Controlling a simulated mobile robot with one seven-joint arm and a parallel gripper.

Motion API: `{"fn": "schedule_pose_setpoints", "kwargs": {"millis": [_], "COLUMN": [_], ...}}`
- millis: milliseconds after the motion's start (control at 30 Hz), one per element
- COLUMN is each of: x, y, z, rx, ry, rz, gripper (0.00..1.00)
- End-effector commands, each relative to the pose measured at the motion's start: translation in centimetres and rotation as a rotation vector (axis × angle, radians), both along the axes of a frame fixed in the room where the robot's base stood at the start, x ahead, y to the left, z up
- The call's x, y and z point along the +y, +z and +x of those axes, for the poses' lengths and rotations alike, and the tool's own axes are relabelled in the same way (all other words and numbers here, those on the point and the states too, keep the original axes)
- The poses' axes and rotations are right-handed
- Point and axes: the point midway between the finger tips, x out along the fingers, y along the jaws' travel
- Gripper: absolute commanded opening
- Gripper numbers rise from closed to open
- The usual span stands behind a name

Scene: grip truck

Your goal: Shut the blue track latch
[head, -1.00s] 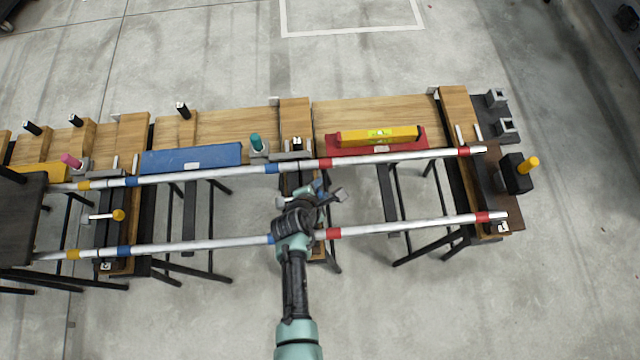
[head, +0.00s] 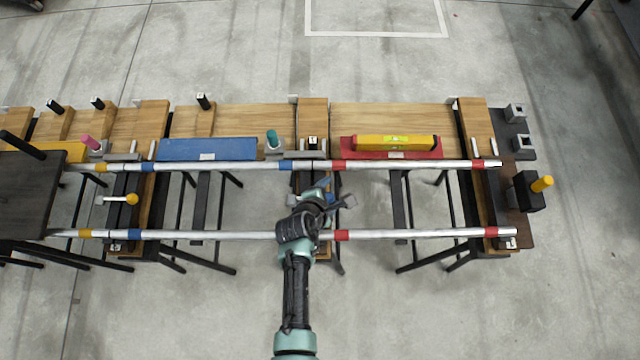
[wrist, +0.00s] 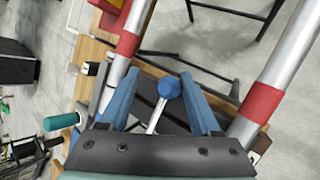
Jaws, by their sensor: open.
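The blue track latch shows in the wrist view as a round blue knob (wrist: 170,88) on a pale lever. My gripper (wrist: 159,76) is open, with one blue finger on each side of the knob. I cannot tell whether the fingers touch it. In the head view my gripper (head: 338,193) is between the two silver rails, at the blue and red bands. My arm and gripper largely hide the latch there. The far rail (head: 240,167) and near rail (head: 430,234) run left to right.
A yellow-knobbed latch (head: 131,199) sits at the left and another yellow knob (head: 542,184) at the right end. A red tray with a yellow level (head: 395,142), a blue tray (head: 205,149) and a teal handle (head: 271,140) lie behind the far rail.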

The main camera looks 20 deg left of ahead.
Motion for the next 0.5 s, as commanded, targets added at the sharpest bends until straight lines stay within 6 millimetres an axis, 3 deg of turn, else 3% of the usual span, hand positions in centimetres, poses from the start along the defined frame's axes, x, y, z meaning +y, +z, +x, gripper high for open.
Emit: {"fn": "schedule_pose_setpoints", "kwargs": {"millis": [500], "x": [1.1], "y": [6.8], "z": [-5.5], "rx": [0.0], "ry": [0.003], "rz": [0.001], "gripper": [0.64]}}
